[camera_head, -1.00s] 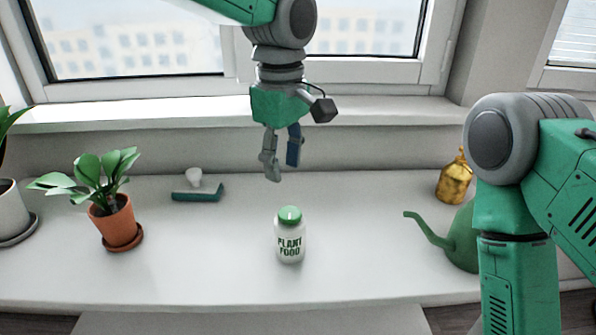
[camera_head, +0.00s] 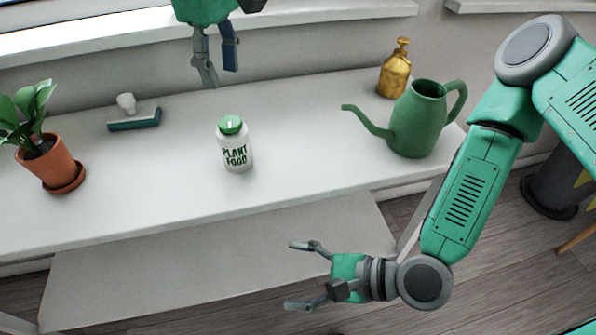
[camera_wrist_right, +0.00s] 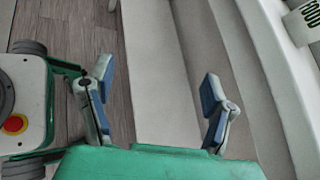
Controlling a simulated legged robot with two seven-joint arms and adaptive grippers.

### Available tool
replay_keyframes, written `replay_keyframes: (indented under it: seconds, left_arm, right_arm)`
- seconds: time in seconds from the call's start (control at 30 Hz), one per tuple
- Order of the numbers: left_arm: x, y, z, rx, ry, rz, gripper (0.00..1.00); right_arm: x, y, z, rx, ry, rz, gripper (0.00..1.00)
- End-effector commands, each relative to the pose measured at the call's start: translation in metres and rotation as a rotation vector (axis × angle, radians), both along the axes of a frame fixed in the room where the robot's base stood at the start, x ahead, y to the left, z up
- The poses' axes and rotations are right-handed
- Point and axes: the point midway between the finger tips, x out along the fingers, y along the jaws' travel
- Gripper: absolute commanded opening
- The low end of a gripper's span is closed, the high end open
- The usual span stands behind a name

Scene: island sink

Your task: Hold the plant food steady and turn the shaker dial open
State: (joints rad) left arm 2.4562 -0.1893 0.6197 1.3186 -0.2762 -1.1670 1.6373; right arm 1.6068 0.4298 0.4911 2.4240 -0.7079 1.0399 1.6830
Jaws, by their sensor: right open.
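The plant food (camera_head: 235,150) is a white bottle standing upright on the white counter, with green lettering and a green shaker dial (camera_head: 230,125) on top. Part of the bottle shows at the top right corner of the right wrist view (camera_wrist_right: 304,24). My left gripper (camera_head: 220,78) hangs above and behind the bottle, apart from it, fingers pointing down with a gap between them. My right gripper (camera_head: 290,276) is open and empty, low in front of the counter and to the right of the bottle, fingers pointing left.
A green watering can (camera_head: 418,125) and a gold bottle (camera_head: 394,72) stand to the right. The counter (camera_head: 150,190) around the bottle is clear.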

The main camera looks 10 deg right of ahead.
Motion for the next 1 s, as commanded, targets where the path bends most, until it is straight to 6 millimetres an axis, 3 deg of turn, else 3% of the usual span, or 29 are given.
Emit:
replay_keyframes:
  seconds: [0.1,0.33,0.5,0.67,0.77,1.0]
  left_arm:
    - [0.000,0.000,0.000,0.000,0.000,0.000,0.34]
    - [0.000,0.003,0.000,-0.003,0.000,0.000,0.34]
    - [0.000,0.002,0.000,-0.001,0.000,0.000,0.34]
    - [0.000,0.000,0.000,0.000,0.000,0.000,0.34]
    - [0.000,0.000,0.000,0.000,0.000,0.000,0.34]
    - [0.000,0.002,0.000,-0.003,0.000,0.000,0.34]
  right_arm:
    - [0.023,0.007,0.035,0.241,0.095,-0.145,0.73]
    - [0.058,0.004,0.093,0.619,0.238,-0.299,0.73]
    - [0.102,-0.019,0.110,0.608,0.084,-0.374,0.73]
    - [0.120,-0.030,0.119,0.606,0.024,-0.407,0.73]
    - [0.126,-0.027,0.119,0.604,0.015,-0.411,0.73]
    - [0.155,0.002,0.120,0.602,0.013,-0.407,0.73]
